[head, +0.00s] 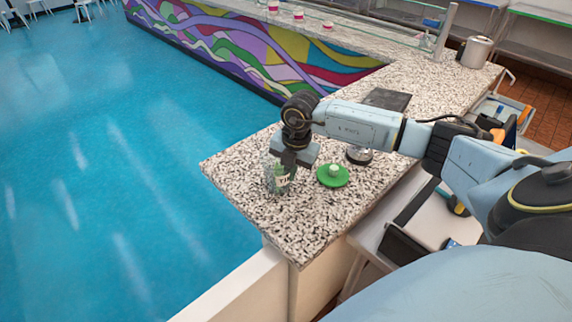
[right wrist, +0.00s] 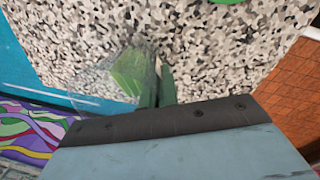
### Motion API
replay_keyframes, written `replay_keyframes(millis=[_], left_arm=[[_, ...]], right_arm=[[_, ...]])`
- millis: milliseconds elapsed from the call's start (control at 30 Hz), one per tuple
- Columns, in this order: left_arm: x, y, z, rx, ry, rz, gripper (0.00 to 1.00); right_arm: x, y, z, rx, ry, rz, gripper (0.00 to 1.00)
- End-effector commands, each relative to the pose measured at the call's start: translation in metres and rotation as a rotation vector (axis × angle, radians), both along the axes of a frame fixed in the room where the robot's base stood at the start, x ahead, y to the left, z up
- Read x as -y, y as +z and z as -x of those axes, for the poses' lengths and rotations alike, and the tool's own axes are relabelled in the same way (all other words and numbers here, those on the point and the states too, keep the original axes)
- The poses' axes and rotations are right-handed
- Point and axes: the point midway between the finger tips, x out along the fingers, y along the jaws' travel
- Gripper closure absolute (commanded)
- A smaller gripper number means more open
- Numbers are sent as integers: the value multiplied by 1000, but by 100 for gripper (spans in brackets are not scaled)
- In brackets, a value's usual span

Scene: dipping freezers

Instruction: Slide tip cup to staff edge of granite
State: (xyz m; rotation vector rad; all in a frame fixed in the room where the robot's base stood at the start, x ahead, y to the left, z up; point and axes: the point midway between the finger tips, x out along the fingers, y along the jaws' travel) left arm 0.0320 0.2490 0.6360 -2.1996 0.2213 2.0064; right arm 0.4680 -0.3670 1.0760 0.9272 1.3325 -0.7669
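The tip cup (head: 271,178) is a clear cup with green notes inside. It stands on the granite counter (head: 290,225) near the counter's left edge in the head view. My right gripper (head: 287,168) points down right beside the cup. In the right wrist view the fingers (right wrist: 160,82) are close together with no object between them. The clear cup (right wrist: 100,82) is on their left side there, very near or touching; I cannot tell which. The gripper partly hides the cup in the head view. My left gripper is not in view.
A green disc with a pale knob (head: 333,176) lies on the granite right of the cup. A round metal item (head: 359,155) and a dark flat panel (head: 387,99) are farther back. A metal pot (head: 475,52) stands at the far end. The front granite corner is clear.

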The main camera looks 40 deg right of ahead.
Motion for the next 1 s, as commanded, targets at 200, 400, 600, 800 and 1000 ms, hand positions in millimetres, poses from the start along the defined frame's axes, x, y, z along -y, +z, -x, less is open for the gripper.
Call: replay_keyframes(millis=[200,400,600,800,1000], left_arm=[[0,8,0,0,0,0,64],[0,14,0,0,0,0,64],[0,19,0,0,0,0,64],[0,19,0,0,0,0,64],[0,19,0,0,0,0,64]], right_arm=[[1,1,14,-2,0,1,100],[3,1,26,-3,0,1,100],[3,1,37,-2,0,1,100],[3,0,40,-1,0,0,100],[3,0,40,-1,0,0,100]])
